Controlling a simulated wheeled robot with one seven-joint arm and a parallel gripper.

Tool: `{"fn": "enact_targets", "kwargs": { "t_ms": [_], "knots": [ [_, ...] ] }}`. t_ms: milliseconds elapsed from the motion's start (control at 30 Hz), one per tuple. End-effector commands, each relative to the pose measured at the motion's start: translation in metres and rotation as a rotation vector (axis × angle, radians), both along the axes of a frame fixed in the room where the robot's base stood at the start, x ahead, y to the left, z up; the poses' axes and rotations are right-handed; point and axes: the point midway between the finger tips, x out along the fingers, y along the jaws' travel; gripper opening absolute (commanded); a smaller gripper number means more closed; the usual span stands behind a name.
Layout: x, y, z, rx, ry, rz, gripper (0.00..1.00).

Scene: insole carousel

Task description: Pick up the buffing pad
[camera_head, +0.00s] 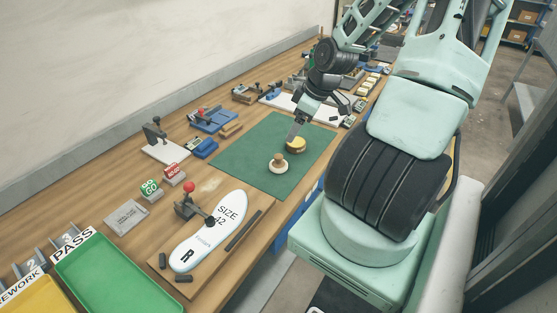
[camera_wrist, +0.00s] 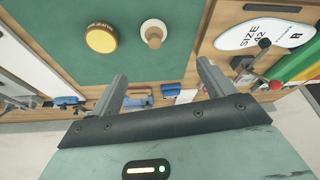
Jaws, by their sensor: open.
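The buffing pad looks to be the pale round disc with a wooden knob (camera_head: 278,164) on the green mat (camera_head: 236,158); it also shows upright in the wrist view, with the pad (camera_wrist: 153,33) at the top centre. A round yellow-topped tin (camera_head: 295,146) sits close behind it, and the tin (camera_wrist: 101,39) is to its left in the wrist view. My gripper (camera_head: 316,121) is open and empty above the mat's far part. In the wrist view, my gripper (camera_wrist: 162,69) has its two fingers spread apart, with the pad beyond their tips and apart from them.
A white insole (camera_head: 209,229) lies in a wooden fixture with a red-knobbed clamp (camera_head: 190,187) nearer the front. A green PASS tray (camera_head: 118,277) is at the lower left. Blue fixtures (camera_head: 208,121) stand left of the mat. The mat around the pad is mostly clear.

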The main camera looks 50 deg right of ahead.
Motion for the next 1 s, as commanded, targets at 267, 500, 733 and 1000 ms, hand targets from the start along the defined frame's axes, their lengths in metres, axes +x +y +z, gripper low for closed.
{"fn": "enact_targets", "kwargs": {
  "t_ms": [267, 500, 733, 1000],
  "knots": [
    [0.004, -0.006, -0.021, -0.004, -0.018, -0.008, 0.81],
    [0.019, -0.001, -0.059, -0.002, -0.016, -0.007, 0.81],
    [0.033, 0.003, -0.093, -0.004, -0.016, -0.008, 0.81],
    [0.041, 0.004, -0.111, -0.004, -0.016, -0.012, 0.81]
  ]
}}
